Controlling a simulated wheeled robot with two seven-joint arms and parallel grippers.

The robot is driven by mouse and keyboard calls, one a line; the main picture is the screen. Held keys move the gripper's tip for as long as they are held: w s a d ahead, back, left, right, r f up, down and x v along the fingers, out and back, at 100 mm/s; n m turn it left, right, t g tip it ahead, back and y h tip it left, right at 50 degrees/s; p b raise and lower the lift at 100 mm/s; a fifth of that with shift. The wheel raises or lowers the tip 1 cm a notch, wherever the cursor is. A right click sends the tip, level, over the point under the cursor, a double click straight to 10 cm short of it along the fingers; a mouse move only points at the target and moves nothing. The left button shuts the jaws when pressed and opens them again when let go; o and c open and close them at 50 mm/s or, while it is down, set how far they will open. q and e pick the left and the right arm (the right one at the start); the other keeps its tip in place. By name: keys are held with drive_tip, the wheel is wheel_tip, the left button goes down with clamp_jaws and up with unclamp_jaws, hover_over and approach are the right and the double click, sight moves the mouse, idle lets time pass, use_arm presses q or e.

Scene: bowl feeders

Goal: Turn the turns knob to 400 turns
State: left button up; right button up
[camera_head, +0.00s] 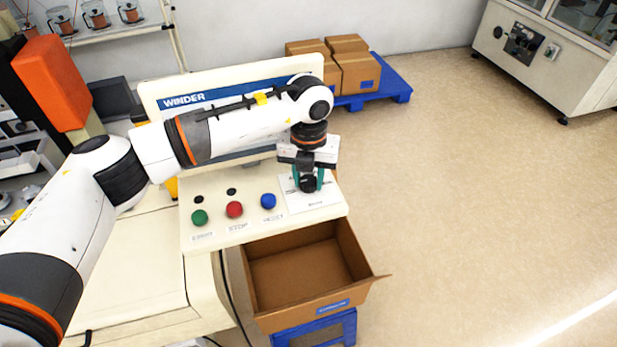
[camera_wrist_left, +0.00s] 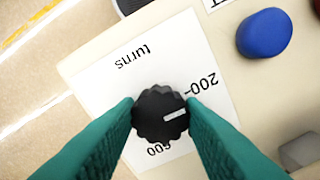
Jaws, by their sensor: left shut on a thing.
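The turns knob (camera_wrist_left: 158,114) is black and ridged, on a white scale card (camera_wrist_left: 105,90) marked "turns". Its white pointer line points right in the left wrist view, between the printed 200 and 600. The scale there is partly hidden by a finger, and I cannot read a 400. My left gripper (camera_head: 308,181) reaches down over the winder panel (camera_head: 235,235). Its teal fingers are shut on the knob, one on each side. My right gripper is not in view.
Green (camera_head: 199,217), red (camera_head: 235,209) and blue (camera_head: 268,201) buttons sit left of the scale card. An open cardboard box (camera_head: 300,275) stands below the panel's front edge. Brown cartons (camera_head: 358,75) lie on a blue pallet (camera_head: 393,88) behind.

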use_arm(q)
drive_tip(key=m+b, duration=0.7)
drive_tip(key=b, duration=0.3)
drive_tip(key=shift+f, duration=0.2)
drive_tip(key=shift+r+m+b, duration=0.1)
drive_tip(key=shift+m+b, duration=1.05)
drive_tip(key=shift+m, duration=0.05)
drive_tip(key=shift+r+m+b, duration=0.15)
drive_tip(key=shift+m+b, duration=0.45)
drive_tip(key=shift+m, duration=0.4)
drive_tip(key=o, duration=1)
